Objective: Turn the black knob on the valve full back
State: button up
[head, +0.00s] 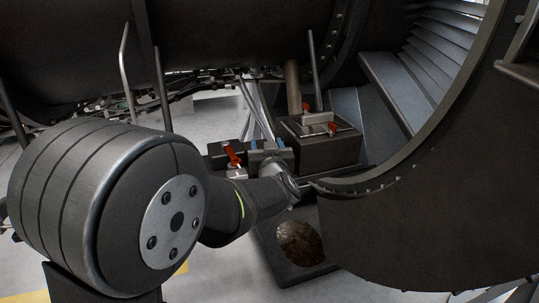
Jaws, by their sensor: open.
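My gripper (268,145) is in the middle of the head view, at the end of my arm. Its two blue-tipped fingers stand apart, with nothing clearly seen between them. It is close to a small dark unit with a red lever (235,157), just to its left. A dark box (325,153) with red handles and metal fittings on top stands to its right. I cannot make out the valve's black knob; it may be hidden by my gripper or too small to tell. I cannot tell whether the gripper touches anything.
A large dark engine casing (230,35) spans the top. A curved dark cowl (430,215) with a riveted rim fills the right, close to my wrist. Thin upright rods (313,60) and pipes stand around the box. A dark block with a round opening (300,243) is below.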

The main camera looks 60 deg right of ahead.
jog(key=v, duration=1.7)
jog(key=shift+a, duration=0.1)
jog(key=s+d+m+t+y, duration=0.2)
jog(key=s+m+t+y, duration=0.15)
jog(key=m, duration=1.15)
jog(key=s+d+m+t+y, duration=0.15)
jog(key=s+m, duration=0.35)
jog(key=m, duration=1.1)
jog(key=shift+t+y, duration=0.3)
jog(key=shift+y, duration=0.1)
jog(key=x, duration=1.7)
jog(key=shift+w+f, duration=0.25)
jog(key=shift+f, duration=0.1)
